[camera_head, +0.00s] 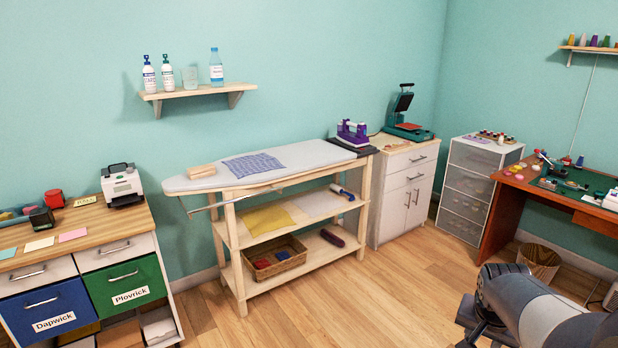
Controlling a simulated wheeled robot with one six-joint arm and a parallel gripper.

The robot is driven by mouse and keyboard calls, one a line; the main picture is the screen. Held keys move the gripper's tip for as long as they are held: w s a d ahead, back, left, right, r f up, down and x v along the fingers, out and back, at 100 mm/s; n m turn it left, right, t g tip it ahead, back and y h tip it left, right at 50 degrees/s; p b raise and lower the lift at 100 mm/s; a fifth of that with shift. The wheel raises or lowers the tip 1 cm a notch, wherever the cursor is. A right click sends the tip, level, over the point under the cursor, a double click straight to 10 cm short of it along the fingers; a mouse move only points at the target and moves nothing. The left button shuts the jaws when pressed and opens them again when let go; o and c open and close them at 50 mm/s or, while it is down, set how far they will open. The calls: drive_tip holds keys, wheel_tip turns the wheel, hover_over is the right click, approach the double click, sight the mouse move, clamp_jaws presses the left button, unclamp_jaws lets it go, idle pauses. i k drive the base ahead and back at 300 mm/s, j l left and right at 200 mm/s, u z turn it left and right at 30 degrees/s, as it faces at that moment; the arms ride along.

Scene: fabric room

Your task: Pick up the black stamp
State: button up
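A small black block-like thing (41,219), which looks like the black stamp, stands on the wooden top of the desk at the far left. A similar red one (54,198) stands just behind it. Both are small in this view and their details are hard to make out. A grey part of my arm shows at the bottom right, far across the room from the desk. My gripper's fingers cannot be made out, and nothing of mine is near the black stamp.
The desk (112,216) also holds paper notes and a white-and-black machine (121,185). An ironing table (290,158) with shelves stands in the middle against the wall. A white cabinet (407,165) and red desk (509,208) are right. The wooden floor (330,305) is clear in front.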

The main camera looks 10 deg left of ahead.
sight(42, 218)
drive_tip(key=i+j+u, duration=0.15)
drive_tip(key=j+u, duration=0.3)
drive_tip(key=i+j+u, duration=0.25)
drive_tip(key=u, duration=0.2)
drive_tip(key=i+j+u, duration=0.25)
drive_tip(key=u, duration=0.2)
drive_tip(key=i+j+u, duration=0.25)
drive_tip(key=u, duration=0.2)
drive_tip(key=i+l+u, duration=0.15)
drive_tip(key=i+u, duration=0.35)
drive_tip(key=i, duration=1.35)
drive_tip(key=i+l, duration=0.1)
drive_tip(key=i, duration=0.6)
